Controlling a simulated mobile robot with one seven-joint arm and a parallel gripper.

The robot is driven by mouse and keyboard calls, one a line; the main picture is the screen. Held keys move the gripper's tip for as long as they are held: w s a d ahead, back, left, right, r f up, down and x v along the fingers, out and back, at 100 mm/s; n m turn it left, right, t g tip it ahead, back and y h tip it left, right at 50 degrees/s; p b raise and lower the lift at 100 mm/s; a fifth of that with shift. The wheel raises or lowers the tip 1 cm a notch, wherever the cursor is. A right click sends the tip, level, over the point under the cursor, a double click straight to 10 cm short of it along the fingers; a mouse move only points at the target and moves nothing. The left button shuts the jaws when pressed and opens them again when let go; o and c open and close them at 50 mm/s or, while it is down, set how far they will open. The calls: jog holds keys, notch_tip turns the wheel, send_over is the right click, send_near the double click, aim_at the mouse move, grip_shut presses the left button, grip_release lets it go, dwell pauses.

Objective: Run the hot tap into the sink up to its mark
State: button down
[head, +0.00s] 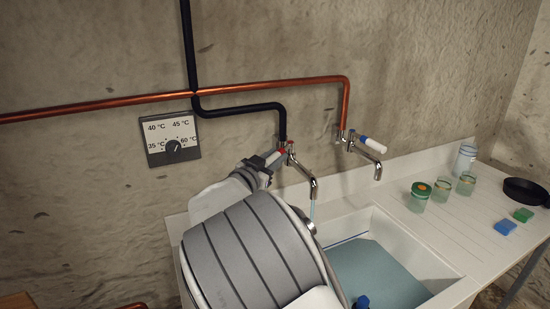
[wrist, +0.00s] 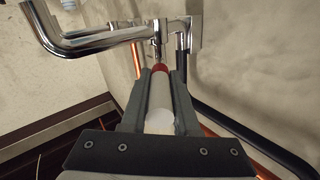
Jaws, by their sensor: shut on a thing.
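The hot tap (head: 305,175) is the left one on the wall, with a red-marked lever. My gripper (head: 272,160) is shut on its white lever, which shows with a red collar (wrist: 160,75) between my fingers (wrist: 161,95) in the wrist view. The white sink (head: 430,262) holds bluish water (head: 375,278). A dark blue line (head: 349,240) shows on its back wall, just above the water there. My arm hides the sink's left part.
A second tap (head: 371,158) with a blue-marked white lever is to the right. A temperature dial (head: 172,140) is on the wall.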

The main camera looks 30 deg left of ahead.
jog(key=shift+a+r+p, duration=0.15)
jog(key=shift+p, duration=0.6)
jog(key=shift+m+h+p, duration=0.3)
jog(key=shift+a, duration=0.1)
jog(key=c, duration=0.7)
grip_release()
jog(key=s, duration=0.5)
jog(key=s+a+b, duration=0.1)
jog(key=s, duration=1.1)
jog(key=shift+s+a, duration=0.2)
jog(key=shift+a, duration=0.15)
